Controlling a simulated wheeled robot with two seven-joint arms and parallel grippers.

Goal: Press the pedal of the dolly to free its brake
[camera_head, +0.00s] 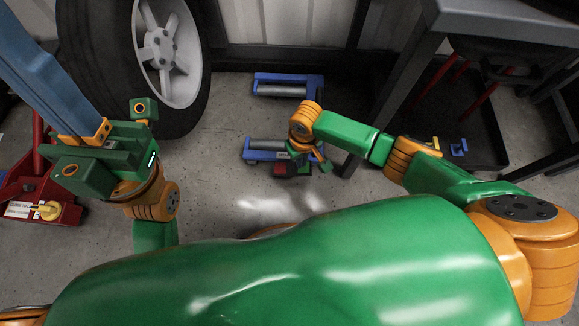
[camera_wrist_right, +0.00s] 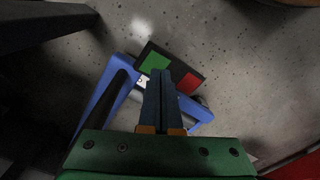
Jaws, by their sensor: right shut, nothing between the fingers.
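The blue dolly (camera_head: 315,82) stands on the floor beside the wheel, with grey rollers in its frame. Its near end carries a dark pedal plate with a red pad (camera_head: 280,170) and a green pad; the green pad (camera_wrist_right: 154,63) and red pad (camera_wrist_right: 190,81) show clearly in the right wrist view. My right gripper (camera_wrist_right: 159,72) is shut and empty, its tips over the plate's edge beside the green pad. I cannot tell whether they touch. In the head view it partly hides the pedal. My left gripper (camera_head: 65,105) is at the left, away from the dolly; its fingertips are not clear.
A large wheel (camera_head: 160,50) with a black tyre stands left of the dolly. A red jack (camera_head: 45,205) lies at the far left. A dark table (camera_head: 500,22) with legs stands at the right, its leg close to my right arm. Grey floor is clear in front of the dolly.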

